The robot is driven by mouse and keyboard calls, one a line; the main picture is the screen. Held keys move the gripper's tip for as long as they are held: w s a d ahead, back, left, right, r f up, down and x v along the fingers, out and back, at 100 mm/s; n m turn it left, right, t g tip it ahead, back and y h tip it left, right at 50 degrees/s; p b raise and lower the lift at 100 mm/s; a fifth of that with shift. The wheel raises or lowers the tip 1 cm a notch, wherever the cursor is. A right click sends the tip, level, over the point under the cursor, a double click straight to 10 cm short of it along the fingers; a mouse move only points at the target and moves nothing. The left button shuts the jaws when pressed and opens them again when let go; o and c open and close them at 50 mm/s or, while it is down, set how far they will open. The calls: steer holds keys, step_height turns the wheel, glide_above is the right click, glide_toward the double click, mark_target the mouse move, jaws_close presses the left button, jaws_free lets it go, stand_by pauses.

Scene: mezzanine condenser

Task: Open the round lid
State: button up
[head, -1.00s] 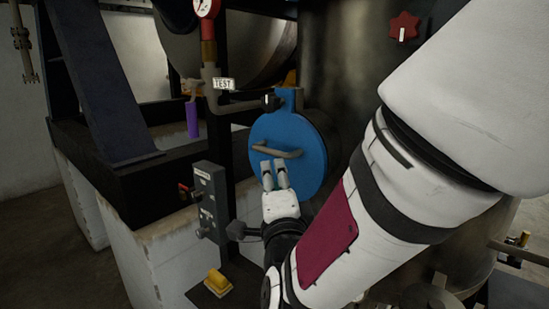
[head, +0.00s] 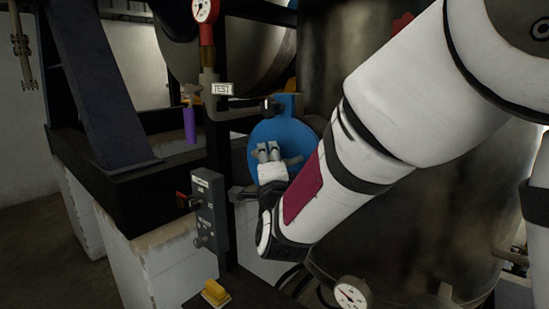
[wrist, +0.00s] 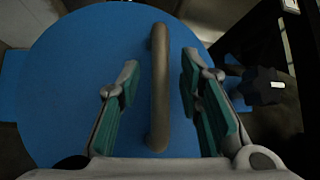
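The round lid (head: 280,132) is a blue disc on the side of the dark tank, and it looks closed. Its grey bar handle (wrist: 158,85) runs up and down the picture in the wrist view. My gripper (head: 268,149) is in front of the lid. In the wrist view its two fingers (wrist: 160,92) are open, one on each side of the handle, with a gap on both sides. In the head view my gripper and arm hide the lid's lower part and most of the handle.
A dark knob (wrist: 264,86) sits beside the lid in the wrist view. A grey switch box (head: 209,212) stands left of my gripper, and a pipe with a red-based gauge (head: 206,12) rises above it. A yellow part (head: 216,293) lies low in front.

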steer(key=shift+w, duration=0.3)
jaws_close()
steer(key=shift+a+f, duration=0.1)
